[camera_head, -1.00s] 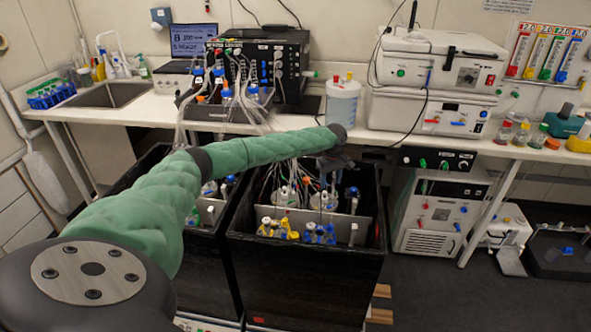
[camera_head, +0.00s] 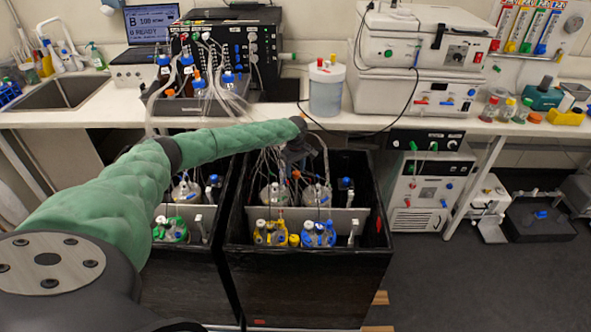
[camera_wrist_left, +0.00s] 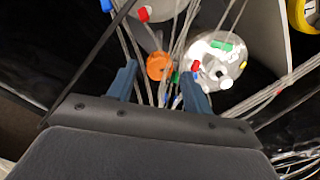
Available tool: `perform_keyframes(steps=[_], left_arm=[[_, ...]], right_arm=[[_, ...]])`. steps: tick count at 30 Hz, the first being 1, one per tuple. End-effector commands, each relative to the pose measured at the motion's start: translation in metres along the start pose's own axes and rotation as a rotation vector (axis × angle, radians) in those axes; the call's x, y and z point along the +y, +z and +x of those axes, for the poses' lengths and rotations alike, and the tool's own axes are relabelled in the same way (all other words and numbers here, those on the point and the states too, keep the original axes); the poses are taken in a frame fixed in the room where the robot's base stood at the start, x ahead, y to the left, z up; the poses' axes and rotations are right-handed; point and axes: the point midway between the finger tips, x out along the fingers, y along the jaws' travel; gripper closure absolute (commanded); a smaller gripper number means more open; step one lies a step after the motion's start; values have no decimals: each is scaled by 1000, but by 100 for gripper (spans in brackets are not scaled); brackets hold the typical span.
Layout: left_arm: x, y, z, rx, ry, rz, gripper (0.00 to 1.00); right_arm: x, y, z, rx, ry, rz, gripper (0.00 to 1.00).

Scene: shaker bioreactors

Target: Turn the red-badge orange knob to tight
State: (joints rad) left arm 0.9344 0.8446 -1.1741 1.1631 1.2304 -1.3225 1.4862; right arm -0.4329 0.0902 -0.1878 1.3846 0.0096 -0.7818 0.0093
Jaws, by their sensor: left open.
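An orange knob (camera_wrist_left: 158,66) shows in the left wrist view, just beyond and between my left fingertips. A small orange spot that looks like it (camera_head: 296,174) shows in the head view, inside the right black bin. I cannot make out a red badge on it; a red cap (camera_wrist_left: 195,66) and another red cap (camera_wrist_left: 144,14) are nearby. My left gripper (camera_wrist_left: 160,85) is open, its two blue fingers apart with tubes passing behind them. In the head view my left gripper (camera_head: 296,154) hangs over the bin, partly dark against it. My right gripper is out of view.
The black bin (camera_head: 305,275) holds vessels with silver lids, one lid (camera_wrist_left: 218,60) right of the knob. Many clear tubes (camera_wrist_left: 180,40) run close around the fingers. A dark divider edge (camera_wrist_left: 85,65) lies left. The bench (camera_head: 440,122) stands behind.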

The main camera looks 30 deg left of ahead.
Motion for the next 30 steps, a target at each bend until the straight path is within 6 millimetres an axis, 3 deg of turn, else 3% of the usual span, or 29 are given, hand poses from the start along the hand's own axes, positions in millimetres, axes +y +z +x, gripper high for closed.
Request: perform_keyframes(steps=[6, 14, 21, 30], left_arm=[[1, 1, 14, -1, 1, 2, 50], [1, 1, 16, -1, 1, 2, 50], [1, 1, 16, -1, 2, 2, 93], [1, 1, 15, -1, 2, 25, 94]], right_arm=[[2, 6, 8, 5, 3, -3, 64], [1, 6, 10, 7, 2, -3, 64], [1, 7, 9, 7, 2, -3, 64], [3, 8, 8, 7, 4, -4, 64]])
